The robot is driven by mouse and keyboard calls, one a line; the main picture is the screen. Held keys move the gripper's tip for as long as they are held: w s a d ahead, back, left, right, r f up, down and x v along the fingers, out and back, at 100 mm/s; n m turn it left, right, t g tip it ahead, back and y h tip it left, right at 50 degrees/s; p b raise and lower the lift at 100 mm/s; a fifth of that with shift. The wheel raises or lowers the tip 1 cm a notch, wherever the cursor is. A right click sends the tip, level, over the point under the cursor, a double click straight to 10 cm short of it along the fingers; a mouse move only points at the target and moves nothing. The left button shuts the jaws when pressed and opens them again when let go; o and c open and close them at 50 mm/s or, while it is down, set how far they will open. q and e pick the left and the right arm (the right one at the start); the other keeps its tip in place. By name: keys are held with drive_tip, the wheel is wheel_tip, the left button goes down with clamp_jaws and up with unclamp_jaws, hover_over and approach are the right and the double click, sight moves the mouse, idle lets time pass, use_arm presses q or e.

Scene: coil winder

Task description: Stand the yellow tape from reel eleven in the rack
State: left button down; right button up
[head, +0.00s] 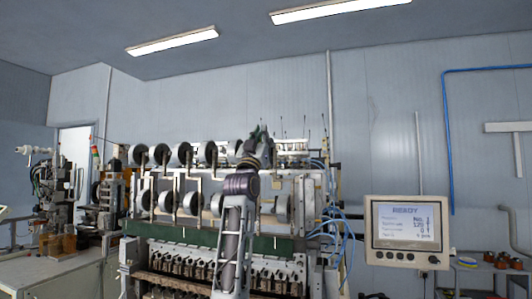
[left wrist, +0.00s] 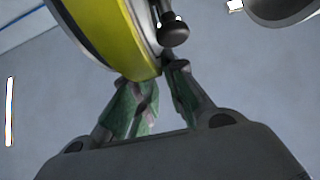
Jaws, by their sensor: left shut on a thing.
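The yellow tape (left wrist: 128,38) shows large at the top of the left wrist view, a wide yellow band with a dark side at left and a pale face at right. A dark round knob (left wrist: 174,33) stands out beside that pale face. My left gripper (left wrist: 160,84) is shut on the lower edge of the yellow tape. In the head view my left gripper (head: 258,135) is raised at the upper row of reels, and I cannot make out the yellow tape there. My right gripper is not in view. I cannot identify the rack.
The coil winder (head: 160,243) carries two rows of white reels (head: 185,153) with dark centres. A display panel (head: 407,231) reading READY stands at right. Blue hoses (head: 345,230) hang at the winder's right side. Another machine (head: 50,190) stands at far left.

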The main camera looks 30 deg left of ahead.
use_arm(q)
drive_tip(key=shift+s+a, duration=0.1)
drive_tip(key=shift+a, duration=0.2)
idle(0.4)
drive_tip(key=c, duration=1.8)
unclamp_jaws()
drive_tip(key=shift+f, duration=0.1)
drive_tip(key=shift+c, duration=0.4)
clamp_jaws()
drive_tip(key=shift+s+a+p, duration=0.15)
drive_tip(key=shift+s+a, duration=0.1)
drive_tip(key=shift+a, duration=0.95)
drive_tip(key=shift+s+a+p, duration=0.15)
drive_tip(key=shift+s+a, duration=0.05)
drive_tip(key=shift+a, duration=1)
drive_tip(key=shift+s, duration=0.15)
